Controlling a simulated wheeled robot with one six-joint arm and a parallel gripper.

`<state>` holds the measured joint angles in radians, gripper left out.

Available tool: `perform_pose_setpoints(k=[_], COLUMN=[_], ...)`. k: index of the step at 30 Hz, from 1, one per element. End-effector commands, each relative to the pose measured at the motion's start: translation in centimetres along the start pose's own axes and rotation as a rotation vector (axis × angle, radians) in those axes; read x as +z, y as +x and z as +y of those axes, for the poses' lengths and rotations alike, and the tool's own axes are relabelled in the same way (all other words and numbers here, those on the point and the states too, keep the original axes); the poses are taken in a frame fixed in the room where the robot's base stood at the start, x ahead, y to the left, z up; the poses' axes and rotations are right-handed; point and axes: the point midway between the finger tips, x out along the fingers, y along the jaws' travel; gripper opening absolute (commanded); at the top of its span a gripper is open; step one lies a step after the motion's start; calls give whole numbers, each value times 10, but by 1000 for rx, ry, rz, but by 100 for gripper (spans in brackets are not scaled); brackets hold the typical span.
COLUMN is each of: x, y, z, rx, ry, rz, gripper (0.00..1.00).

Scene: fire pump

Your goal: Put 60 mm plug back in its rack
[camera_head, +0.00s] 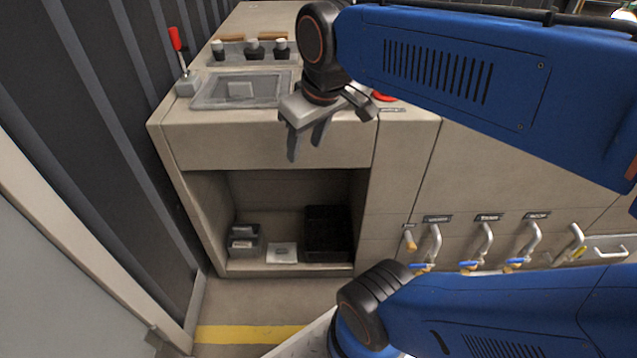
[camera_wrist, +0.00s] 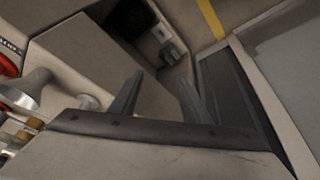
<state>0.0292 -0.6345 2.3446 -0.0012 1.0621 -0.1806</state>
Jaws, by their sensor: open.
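My gripper (camera_head: 306,150) is open and empty in the head view. It hangs in front of the console's upper front panel, its fingers pointing down. In the wrist view the two spread fingers (camera_wrist: 157,98) have nothing between them. I cannot tell which thing is the 60 mm plug. A row of dark fittings with pale tops (camera_head: 252,49) stands on the back of the console top and may be plugs in a rack. In the wrist view a grey flared metal piece (camera_wrist: 28,92) and a smaller round one (camera_wrist: 88,102) show at left, partly cut off or hidden by the gripper.
A recessed panel (camera_head: 204,92) and a red-handled lever (camera_head: 177,45) are on the console top. The open compartment below holds a black bin (camera_head: 328,232), small grey boxes (camera_head: 243,243) and a white item (camera_head: 281,252). Several pipe handles (camera_head: 486,240) line the lower right front.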

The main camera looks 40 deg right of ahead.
Motion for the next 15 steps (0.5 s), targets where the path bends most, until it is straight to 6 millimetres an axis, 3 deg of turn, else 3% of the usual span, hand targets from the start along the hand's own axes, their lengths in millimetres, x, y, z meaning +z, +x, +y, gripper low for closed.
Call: perform_pose_setpoints(k=[1,6,10,15], x=[19,59,73,76], y=[8,32,42,44], z=[-6,-17,-20,-21], rx=[-2,-5,-8,-8], ry=[27,114,145,153], rz=[10,36,45,46], gripper=[43,43,43,43])
